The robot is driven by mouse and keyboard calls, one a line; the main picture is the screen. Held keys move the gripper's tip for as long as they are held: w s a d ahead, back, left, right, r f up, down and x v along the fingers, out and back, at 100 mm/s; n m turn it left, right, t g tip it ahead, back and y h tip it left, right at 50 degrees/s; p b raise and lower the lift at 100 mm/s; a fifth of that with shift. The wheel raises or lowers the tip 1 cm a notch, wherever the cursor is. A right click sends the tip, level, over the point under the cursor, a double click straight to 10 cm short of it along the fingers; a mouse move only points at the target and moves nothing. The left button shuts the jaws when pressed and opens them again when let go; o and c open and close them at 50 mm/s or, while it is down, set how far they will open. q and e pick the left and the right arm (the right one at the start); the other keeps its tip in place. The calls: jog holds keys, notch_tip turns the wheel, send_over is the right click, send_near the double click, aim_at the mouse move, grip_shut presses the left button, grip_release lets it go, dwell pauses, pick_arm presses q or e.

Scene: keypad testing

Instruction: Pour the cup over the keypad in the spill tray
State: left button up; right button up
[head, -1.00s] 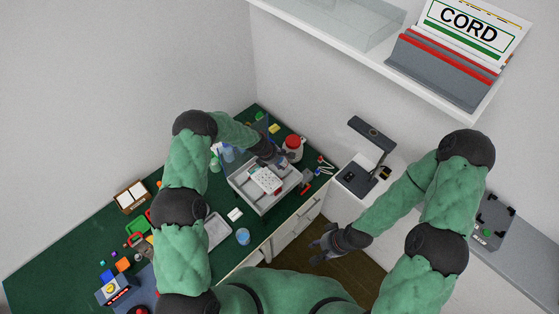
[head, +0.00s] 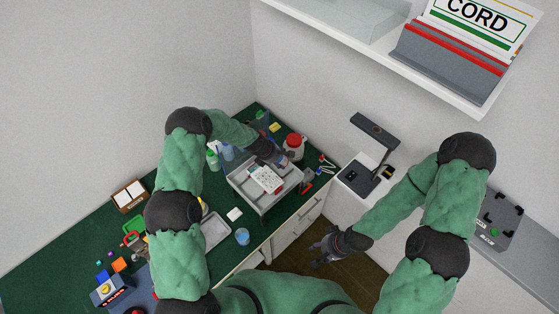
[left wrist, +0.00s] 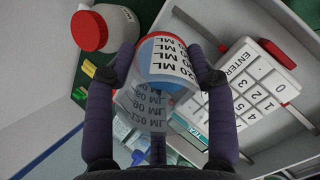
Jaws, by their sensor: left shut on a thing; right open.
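A clear cup (left wrist: 155,85) with ML markings and blue contents is between the fingers of my left gripper (left wrist: 168,62), which is shut on it. In the head view my left gripper (head: 279,160) is at the back side of the grey spill tray (head: 284,196), and the cup is mostly hidden there. The white keypad (head: 266,180) lies in the tray; in the left wrist view the keypad (left wrist: 254,85) is just right of the cup, apart from it. I cannot tell the cup's exact tilt. My right gripper (head: 325,252) is open and empty, beyond the bench's front edge.
A red-lidded jar (head: 293,142) stands close behind the tray; it also shows in the left wrist view (left wrist: 90,32). Another blue cup (head: 242,236) and a small tray (head: 214,232) are nearer the front. A black stand (head: 369,160) is right of the bench.

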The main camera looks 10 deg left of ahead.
pick_arm(q)
jog(key=shift+s+a+f+b, duration=0.1)
jog(key=shift+s+b, duration=0.1)
jog(key=shift+b, duration=0.9)
jog(key=shift+s+a+f+t+h+b, duration=0.2)
jog(key=shift+s+t+h+b, duration=0.1)
jog(key=shift+b, duration=2.6)
jog(key=shift+s+a+f+b, duration=0.1)
jog(key=shift+s+a+b, duration=0.1)
jog(key=shift+b, duration=2.4)
jog(key=shift+s+a+f+t+h+b, duration=0.15)
jog(key=shift+t+h+b, duration=0.2)
jog(key=shift+b, duration=1.9)
jog(key=shift+b, duration=0.3)
